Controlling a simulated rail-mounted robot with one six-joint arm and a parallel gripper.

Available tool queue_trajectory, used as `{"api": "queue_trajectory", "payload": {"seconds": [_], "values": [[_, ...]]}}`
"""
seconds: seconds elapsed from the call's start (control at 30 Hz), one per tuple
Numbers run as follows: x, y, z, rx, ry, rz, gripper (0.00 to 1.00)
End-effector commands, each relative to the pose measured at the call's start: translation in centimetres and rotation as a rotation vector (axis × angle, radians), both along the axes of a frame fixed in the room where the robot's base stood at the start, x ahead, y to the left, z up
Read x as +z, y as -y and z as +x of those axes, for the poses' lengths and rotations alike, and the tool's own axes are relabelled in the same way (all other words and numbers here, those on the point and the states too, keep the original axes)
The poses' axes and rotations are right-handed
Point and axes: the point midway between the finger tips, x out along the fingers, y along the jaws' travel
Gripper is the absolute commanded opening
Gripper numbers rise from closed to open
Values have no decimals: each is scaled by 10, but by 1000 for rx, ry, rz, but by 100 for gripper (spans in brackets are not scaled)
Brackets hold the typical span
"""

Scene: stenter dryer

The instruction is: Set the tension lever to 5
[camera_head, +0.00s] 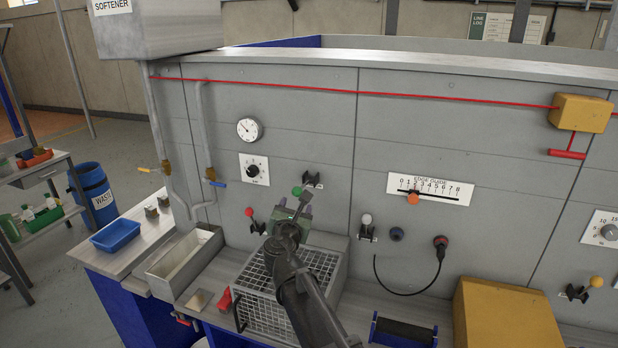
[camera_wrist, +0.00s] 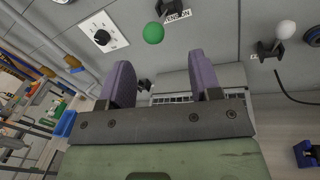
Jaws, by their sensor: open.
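The tension lever has a green ball knob (camera_head: 297,191) and a black bracket (camera_head: 312,180) on the grey machine panel. In the wrist view the green knob (camera_wrist: 153,33) is above the gap between my fingers, beside a partly hidden label ending in "NSION" (camera_wrist: 179,16). The lever's setting cannot be read. My gripper (camera_head: 293,207) is open and empty, just below the knob in the head view. Its two purple fingers (camera_wrist: 160,78) are spread apart. The knob is not between them, and I cannot tell the exact distance.
A red-knobbed lever (camera_head: 250,212) and a white-knobbed lever (camera_head: 366,219) flank it. A black rotary knob (camera_head: 253,171) and a gauge (camera_head: 249,129) are at upper left. A wire cage (camera_head: 262,300) stands below my arm. The edge guide scale (camera_head: 445,189) is at right.

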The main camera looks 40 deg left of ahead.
Motion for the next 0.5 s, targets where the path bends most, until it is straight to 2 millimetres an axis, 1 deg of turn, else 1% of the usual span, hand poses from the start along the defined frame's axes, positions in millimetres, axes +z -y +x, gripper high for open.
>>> {"api": "queue_trajectory", "payload": {"seconds": [0.13,0.23,0.37,0.5], "values": [[-3,-4,4,-1,4,-4,58],[-3,-10,14,-3,5,-3,58],[-3,-23,37,-4,6,-4,58],[-2,-40,68,-5,5,-4,58]]}}
